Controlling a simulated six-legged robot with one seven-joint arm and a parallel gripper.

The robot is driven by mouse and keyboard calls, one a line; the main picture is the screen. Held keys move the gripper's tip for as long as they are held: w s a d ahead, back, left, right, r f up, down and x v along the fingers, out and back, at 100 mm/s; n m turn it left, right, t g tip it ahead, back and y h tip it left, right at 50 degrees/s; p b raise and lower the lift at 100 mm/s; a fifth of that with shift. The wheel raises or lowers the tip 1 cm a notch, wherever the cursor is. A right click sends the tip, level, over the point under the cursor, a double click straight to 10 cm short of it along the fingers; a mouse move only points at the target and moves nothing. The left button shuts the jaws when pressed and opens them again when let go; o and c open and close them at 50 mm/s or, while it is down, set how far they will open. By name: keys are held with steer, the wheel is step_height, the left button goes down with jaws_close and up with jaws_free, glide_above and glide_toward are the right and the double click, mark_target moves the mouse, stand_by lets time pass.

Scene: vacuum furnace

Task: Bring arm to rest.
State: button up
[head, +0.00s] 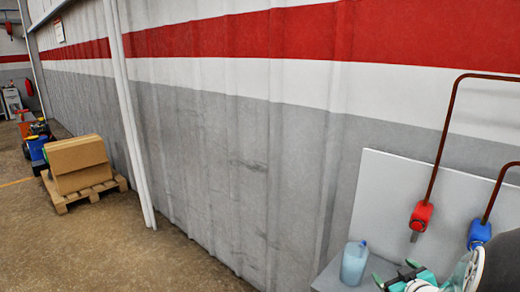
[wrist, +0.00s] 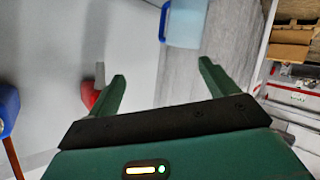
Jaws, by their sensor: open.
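My gripper (head: 396,272) shows at the bottom right of the head view, partly cut off by the frame edge. In the wrist view its two green fingers (wrist: 162,72) stand wide apart with nothing between them. A translucent blue container (head: 354,263) stands on a grey surface just left of my gripper in the head view. The container also shows at the top of the wrist view (wrist: 185,22), beyond the fingertips and apart from them.
A red valve (head: 421,215) and a blue valve (head: 479,234) hang on rusty pipes before a pale panel (head: 385,185). A cardboard box (head: 78,160) sits on a wooden pallet (head: 88,192) at the left. The floor between is clear.

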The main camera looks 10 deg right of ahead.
steer(key=a+r+m+g+h, duration=0.2)
steer(key=a+r+g, duration=0.1)
steer(key=a+r, duration=0.75)
steer(key=s+a+g+y, duration=0.2)
steer(key=s+a, duration=0.5)
steer(key=a, duration=0.3)
steer(key=s+a+r+g+y, duration=0.1)
steer(key=s+a+g+y, duration=0.1)
steer(key=s+a, duration=0.5)
steer(key=a, duration=0.2)
steer(key=shift+s+a+r, duration=0.25)
steer(key=shift+s+a, duration=0.05)
steer(key=shift+a, duration=0.05)
